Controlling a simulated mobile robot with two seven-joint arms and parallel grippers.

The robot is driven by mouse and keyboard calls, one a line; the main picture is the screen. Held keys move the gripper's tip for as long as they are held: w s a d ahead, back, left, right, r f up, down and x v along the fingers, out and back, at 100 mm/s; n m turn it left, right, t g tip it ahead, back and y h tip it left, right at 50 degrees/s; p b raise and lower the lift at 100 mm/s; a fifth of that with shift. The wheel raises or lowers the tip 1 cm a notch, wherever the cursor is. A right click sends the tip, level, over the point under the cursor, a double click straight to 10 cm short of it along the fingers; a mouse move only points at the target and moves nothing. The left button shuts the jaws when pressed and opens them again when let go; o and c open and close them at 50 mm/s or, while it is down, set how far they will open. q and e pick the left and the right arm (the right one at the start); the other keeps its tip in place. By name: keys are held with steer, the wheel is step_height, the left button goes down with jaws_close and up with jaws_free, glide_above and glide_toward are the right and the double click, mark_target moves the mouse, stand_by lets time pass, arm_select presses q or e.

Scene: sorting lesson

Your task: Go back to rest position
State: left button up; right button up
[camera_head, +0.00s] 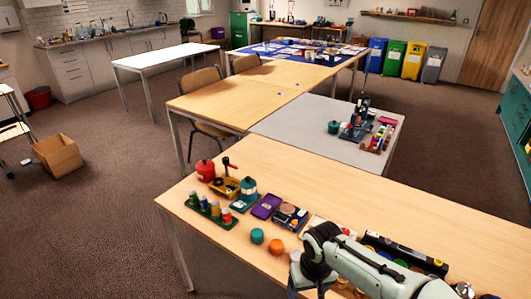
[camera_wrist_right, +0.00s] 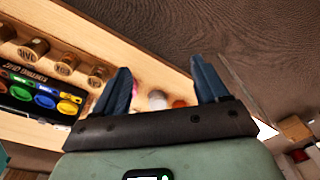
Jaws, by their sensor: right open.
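My right arm reaches in from the lower right in the head view. Its gripper (camera_head: 308,282) is over the front edge of the near wooden table (camera_head: 400,200), beside the orange round piece. In the right wrist view my right gripper (camera_wrist_right: 163,85) has its two dark blue fingers spread wide with nothing held between them. A white round thing (camera_wrist_right: 157,99) and an orange one (camera_wrist_right: 180,103) show beyond the fingers, apart from them. My left gripper is not in view.
Several jars and small items stand on the table's left part, with a green round piece (camera_head: 257,236) and an orange one (camera_head: 276,247). A black chart with coloured circles (camera_wrist_right: 40,95) lies near several wooden pots. A cardboard box (camera_head: 58,155) sits on the floor.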

steer(key=s+f+m+g+y+p, duration=0.1)
steer(key=s+f+p, duration=0.15)
steer(key=f, duration=0.75)
steer(key=s+f+m+g+y+p, duration=0.15)
steer(key=s+f, duration=0.25)
steer(key=f, duration=0.5)
arm_select(q)
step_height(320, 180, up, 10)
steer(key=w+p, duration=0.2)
steer(key=p, duration=0.3)
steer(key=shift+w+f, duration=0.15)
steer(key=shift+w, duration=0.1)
arm_select(e)
steer(key=s+d+f+m, duration=0.1)
steer(key=s+f+m, duration=0.1)
steer(key=s, duration=0.6)
steer(key=s+d+f+m, duration=0.1)
steer(key=s+f, duration=0.4)
steer(key=s, duration=0.3)
steer(key=shift+s+f+m+t+y, duration=0.3)
steer(key=shift+s+m+t+y, duration=0.05)
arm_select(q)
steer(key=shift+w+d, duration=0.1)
arm_select(e)
steer(key=shift+w+d, duration=0.1)
steer(key=shift+d, duration=0.1)
